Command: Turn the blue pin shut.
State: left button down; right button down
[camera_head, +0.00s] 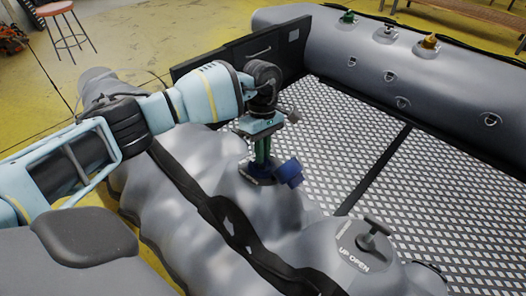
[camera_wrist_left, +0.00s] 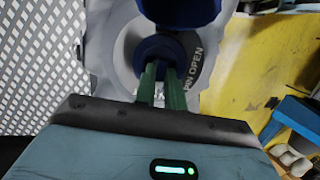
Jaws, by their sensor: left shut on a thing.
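The blue pin (camera_head: 257,176) sits in a valve on top of the near grey boat tube. My left gripper (camera_head: 262,158) reaches down over it, with its green fingers shut on it. In the left wrist view the fingers (camera_wrist_left: 161,88) close on the dark blue pin (camera_wrist_left: 158,50), inside a pale valve ring (camera_wrist_left: 125,48). A blue cap (camera_head: 289,172) hangs tilted beside the valve. The fingers partly hide the pin, so its exact turn is unclear. My right gripper is not in view.
A grey valve (camera_head: 372,240) marked "UP OPEN" stands nearer on the same tube. A black strap (camera_head: 228,222) runs along the tube. The far tube (camera_head: 380,55) carries several valves and rings. The boat's patterned floor (camera_head: 350,130) is clear. A stool (camera_head: 60,20) stands far left.

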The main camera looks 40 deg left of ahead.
pick_arm(q)
jog(key=c, duration=1.5)
grip_release()
jog(key=shift+r, duration=0.25)
jog(key=p+v, duration=0.1)
jog(key=v, duration=0.6)
jog(key=shift+a+r, duration=0.1)
jog(key=shift+r, duration=0.1)
